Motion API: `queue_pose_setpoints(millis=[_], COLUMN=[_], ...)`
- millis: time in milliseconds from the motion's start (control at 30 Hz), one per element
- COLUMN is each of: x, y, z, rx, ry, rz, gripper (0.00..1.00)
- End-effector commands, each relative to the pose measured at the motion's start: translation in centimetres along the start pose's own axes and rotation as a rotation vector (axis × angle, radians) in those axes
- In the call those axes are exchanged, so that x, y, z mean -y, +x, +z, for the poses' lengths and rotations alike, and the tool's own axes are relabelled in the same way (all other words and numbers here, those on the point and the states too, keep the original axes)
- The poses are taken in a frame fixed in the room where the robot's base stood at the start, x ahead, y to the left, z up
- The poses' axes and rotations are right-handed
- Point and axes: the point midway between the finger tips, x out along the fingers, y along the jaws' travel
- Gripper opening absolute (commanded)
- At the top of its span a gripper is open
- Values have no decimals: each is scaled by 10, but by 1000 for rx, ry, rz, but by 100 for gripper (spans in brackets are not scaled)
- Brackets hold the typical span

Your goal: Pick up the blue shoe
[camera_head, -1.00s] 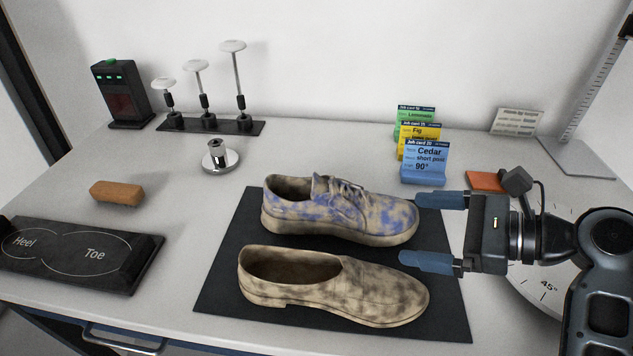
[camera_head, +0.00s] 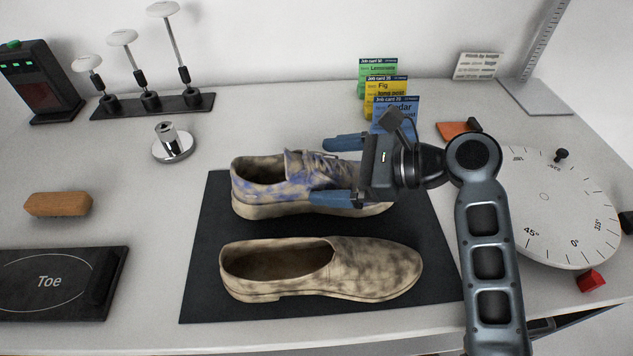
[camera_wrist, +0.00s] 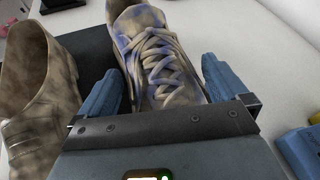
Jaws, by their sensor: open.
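The blue shoe (camera_head: 262,190) is a beige lace-up with blue patches, lying on the dark mat (camera_head: 205,285) with its toe to the right. Its laces (camera_wrist: 165,70) show in the wrist view. My gripper (camera_head: 334,170) is open over the shoe's front half, with one blue finger on the far side and one on the near side. In the wrist view my gripper (camera_wrist: 163,85) has its fingers on both sides of the laced part. The toe is partly hidden by my gripper. I cannot tell whether the fingers touch the shoe.
A beige slip-on shoe (camera_head: 330,270) lies just in front on the same mat. Job cards (camera_head: 378,85) stand behind my gripper. A white turntable dial (camera_head: 550,210) is at the right. A metal post base (camera_head: 172,142) and a brown block (camera_head: 58,204) are at the left.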

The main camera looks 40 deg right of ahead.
Motion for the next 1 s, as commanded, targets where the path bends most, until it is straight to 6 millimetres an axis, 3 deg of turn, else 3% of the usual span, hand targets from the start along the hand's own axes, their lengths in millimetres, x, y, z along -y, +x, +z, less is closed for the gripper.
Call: queue_pose_setpoints(millis=[300, 900, 1000], x=[0, 0, 0], y=[5, 5, 4], z=[0, 0, 0], rx=[-1, -1, 0], ry=[0, 0, -1], rz=[0, 1, 0], gripper=[98, 41, 40])
